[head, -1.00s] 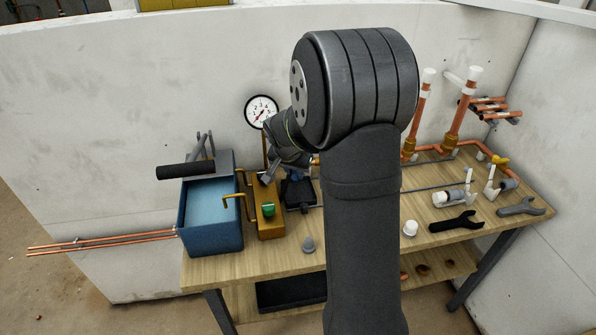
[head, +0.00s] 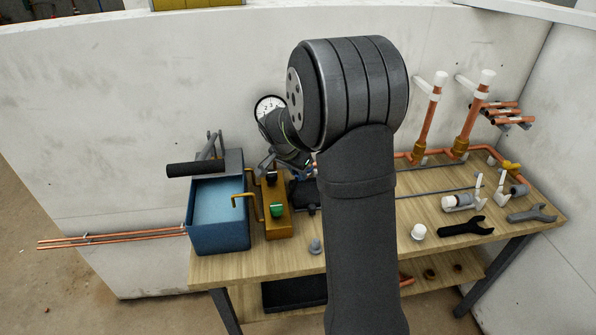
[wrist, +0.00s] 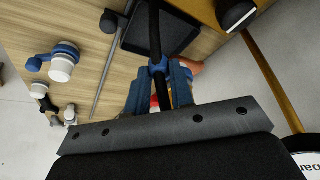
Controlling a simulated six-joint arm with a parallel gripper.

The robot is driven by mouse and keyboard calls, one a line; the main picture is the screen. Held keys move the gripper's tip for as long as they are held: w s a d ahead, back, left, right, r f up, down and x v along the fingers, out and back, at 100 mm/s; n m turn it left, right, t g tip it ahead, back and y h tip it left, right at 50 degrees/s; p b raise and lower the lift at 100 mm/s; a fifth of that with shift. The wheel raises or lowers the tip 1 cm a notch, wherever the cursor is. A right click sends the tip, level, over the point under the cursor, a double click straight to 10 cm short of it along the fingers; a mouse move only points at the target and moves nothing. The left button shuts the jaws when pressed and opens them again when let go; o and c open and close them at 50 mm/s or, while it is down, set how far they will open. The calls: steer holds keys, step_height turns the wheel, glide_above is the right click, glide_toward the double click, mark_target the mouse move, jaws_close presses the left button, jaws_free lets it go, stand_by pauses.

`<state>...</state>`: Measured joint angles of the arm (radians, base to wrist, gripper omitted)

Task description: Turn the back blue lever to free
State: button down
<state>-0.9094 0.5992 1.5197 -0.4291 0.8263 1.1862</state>
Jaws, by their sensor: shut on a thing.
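My gripper (wrist: 160,88) reaches down near the wall at the back of the bench, and its two blue fingers are closed in the wrist view. Between them is a blue piece (wrist: 158,68), which looks like the back blue lever, with a black rod running past it. A small red and white part shows behind the fingers, and a copper pipe end (wrist: 196,67) lies beside them. The lever's angle is hidden. In the head view my gripper (head: 284,163) is small and partly covered by my arm, with a black tray (head: 303,196) just in front.
A blue tank (head: 220,240) and a brass block (head: 278,232) with a green knob stand at the left. The gauge (head: 266,103) on the wall is close to my wrist.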

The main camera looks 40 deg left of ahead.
steer(key=c, duration=1.3)
jaws_free()
steer(key=shift+o, duration=0.2)
steer(key=v, duration=1.7)
steer(key=shift+s+r, duration=0.15)
steer(key=shift+a, duration=0.1)
steer(key=x, duration=1.7)
